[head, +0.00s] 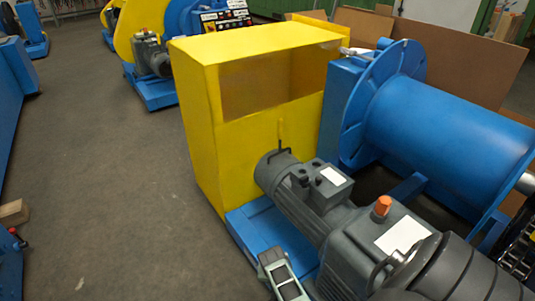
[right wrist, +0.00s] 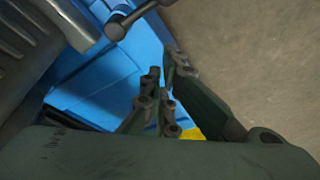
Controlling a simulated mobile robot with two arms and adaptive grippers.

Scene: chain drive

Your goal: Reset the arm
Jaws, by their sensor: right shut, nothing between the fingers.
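My right gripper (right wrist: 160,100) shows in the right wrist view as dark green linked fingers, shut and empty. It is above the blue base (right wrist: 95,85), beside the ribbed grey motor (right wrist: 25,40). A grey lever with a rounded end (right wrist: 115,28) shows close to the fingers. In the head view the grey motor (head: 290,190) lies on the blue base (head: 258,232) in front of a yellow housing (head: 205,130). My left gripper is not in view.
A large blue drum (head: 445,125) stands to the right of the yellow housing. A grey gearbox with an orange cap (head: 382,205) is in front of it. Another blue and yellow machine (head: 150,90) stands behind.

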